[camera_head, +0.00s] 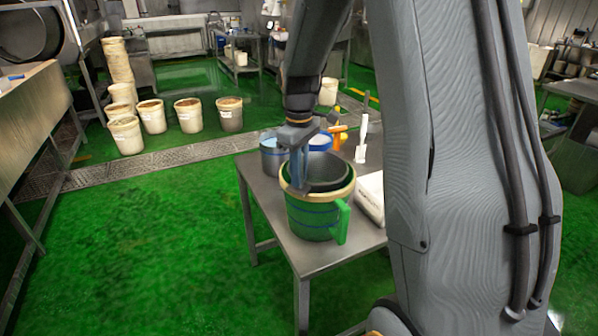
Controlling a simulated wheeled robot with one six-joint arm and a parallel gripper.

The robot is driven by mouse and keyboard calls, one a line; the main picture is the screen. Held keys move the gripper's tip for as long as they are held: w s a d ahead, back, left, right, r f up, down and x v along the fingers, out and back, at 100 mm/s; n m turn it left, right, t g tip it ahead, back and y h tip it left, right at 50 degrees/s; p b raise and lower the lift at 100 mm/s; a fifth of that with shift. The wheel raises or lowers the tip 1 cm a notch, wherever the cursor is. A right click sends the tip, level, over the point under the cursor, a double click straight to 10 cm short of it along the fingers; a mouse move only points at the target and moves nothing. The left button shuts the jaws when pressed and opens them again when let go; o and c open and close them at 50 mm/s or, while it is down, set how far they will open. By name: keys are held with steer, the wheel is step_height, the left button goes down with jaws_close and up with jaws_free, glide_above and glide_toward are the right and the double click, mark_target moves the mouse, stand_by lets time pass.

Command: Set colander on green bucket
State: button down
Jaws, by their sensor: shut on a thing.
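The green bucket (311,218) stands upright on the metal table, with a pale rim and a green handle on its right side. The colander (328,171), a dark grey round bowl, shows at the bucket's mouth, inside or just above the pale rim. I cannot tell whether it rests on the bucket. My gripper (300,188) points down at the left side of the colander and is shut on its edge. The fingers hide part of the colander and of the bucket's rim.
The metal table (262,195) also holds a grey-blue pot (271,155) behind the bucket, a white block (371,197) to its right, and an orange tool (338,134) and a white upright tool (362,140) behind. Several pale buckets stand on the floor at back left. The green floor at left is clear.

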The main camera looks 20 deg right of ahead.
steer(key=c, duration=1.6)
jaws_free()
steer(key=shift+r+b, duration=1.25)
steer(key=shift+r, duration=2.65)
steer(key=shift+f, duration=0.1)
